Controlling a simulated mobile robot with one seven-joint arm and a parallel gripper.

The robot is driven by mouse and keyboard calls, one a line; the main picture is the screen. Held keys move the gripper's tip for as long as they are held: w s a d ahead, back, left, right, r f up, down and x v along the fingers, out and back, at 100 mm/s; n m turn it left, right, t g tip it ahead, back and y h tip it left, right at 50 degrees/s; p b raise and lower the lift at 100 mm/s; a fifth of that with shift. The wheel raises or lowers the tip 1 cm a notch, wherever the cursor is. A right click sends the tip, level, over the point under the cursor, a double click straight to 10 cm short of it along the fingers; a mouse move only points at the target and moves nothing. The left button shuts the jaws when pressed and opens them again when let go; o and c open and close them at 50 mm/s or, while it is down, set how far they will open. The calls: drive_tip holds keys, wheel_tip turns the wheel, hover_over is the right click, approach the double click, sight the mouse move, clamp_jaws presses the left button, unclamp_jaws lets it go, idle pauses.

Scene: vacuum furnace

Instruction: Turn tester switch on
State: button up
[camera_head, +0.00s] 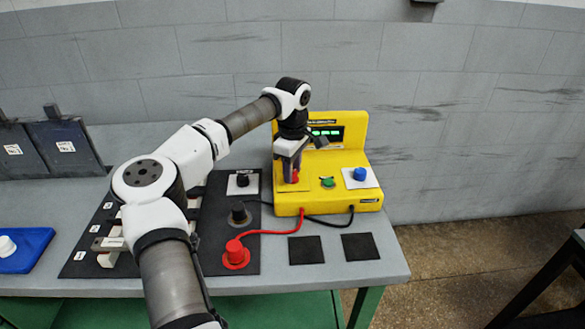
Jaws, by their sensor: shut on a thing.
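The yellow tester (325,198) stands at the back right of the table, with a lit green display (325,133) on its upright panel. Its sloped front carries a red part (295,177) at the left, a green part (327,182) in the middle and a blue knob (360,174) on a white plate. My gripper (292,174) points down over the left part of the tester. It is shut on the red part, which its fingers partly hide. I cannot tell which of these parts is the switch, or its setting.
A red plug (236,253) with a red cable sits on a black mat (215,190), near two black knobs. Two black squares (360,246) lie before the tester. A blue tray (22,250) is at the far left. A wall stands close behind.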

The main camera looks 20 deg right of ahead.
drive_tip(key=o, duration=1)
drive_tip(key=shift+r, duration=0.1)
wheel_tip(320, 180, up, 14)
drive_tip(key=shift+f+b, duration=0.1)
drive_tip(key=shift+b, duration=1.05)
